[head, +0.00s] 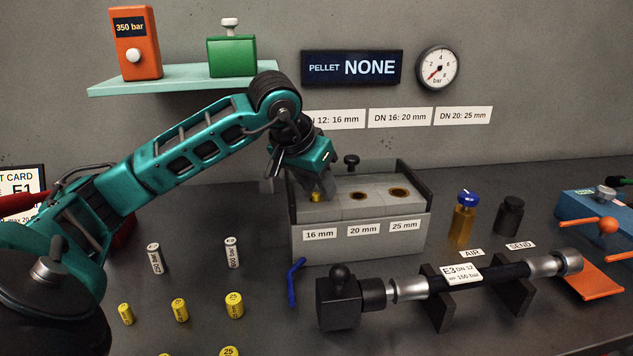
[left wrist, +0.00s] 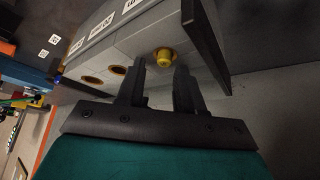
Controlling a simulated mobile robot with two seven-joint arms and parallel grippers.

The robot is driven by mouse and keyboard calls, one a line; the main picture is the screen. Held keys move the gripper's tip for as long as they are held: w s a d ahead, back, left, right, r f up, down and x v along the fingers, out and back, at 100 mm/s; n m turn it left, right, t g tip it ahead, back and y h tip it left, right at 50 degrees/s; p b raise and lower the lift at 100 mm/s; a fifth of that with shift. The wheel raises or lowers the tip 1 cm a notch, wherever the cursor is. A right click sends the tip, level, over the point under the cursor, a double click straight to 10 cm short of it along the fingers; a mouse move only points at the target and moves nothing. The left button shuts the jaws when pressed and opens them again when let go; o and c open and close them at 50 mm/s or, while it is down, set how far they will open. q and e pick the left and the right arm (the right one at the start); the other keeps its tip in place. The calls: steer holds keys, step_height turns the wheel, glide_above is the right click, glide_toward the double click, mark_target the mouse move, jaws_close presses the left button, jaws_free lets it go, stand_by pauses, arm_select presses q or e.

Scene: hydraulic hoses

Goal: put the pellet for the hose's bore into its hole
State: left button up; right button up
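A yellow pellet (head: 316,197) sits at the 16 mm hole of the grey block (head: 360,240), its top showing above the surface. It also shows in the left wrist view (left wrist: 164,56). My left gripper (head: 323,188) is right above that hole. In the left wrist view its fingers (left wrist: 162,72) stand apart, with the pellet just past their tips and a gap on each side. The 20 mm hole (head: 358,196) and 25 mm hole (head: 400,193) look empty. The hose (head: 493,274) lies on black supports, tagged E3, DN 12. My right gripper is not in view.
Several yellow pellets (head: 180,310) and two white cylinders (head: 232,252) stand at the left front. A blue hook-shaped piece (head: 294,282) lies before the block. A wall sign (head: 352,68) reads PELLET NONE. Wall labels (head: 400,117) pair DN sizes with pellet sizes.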

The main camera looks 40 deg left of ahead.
arm_select(q)
steer(key=shift+a, duration=0.15)
steer(key=shift+r, duration=0.2)
steer(key=p+v, duration=0.2)
steer(key=v, duration=1)
steer(key=shift+r+p, duration=0.3)
steer(key=shift+r, duration=0.1)
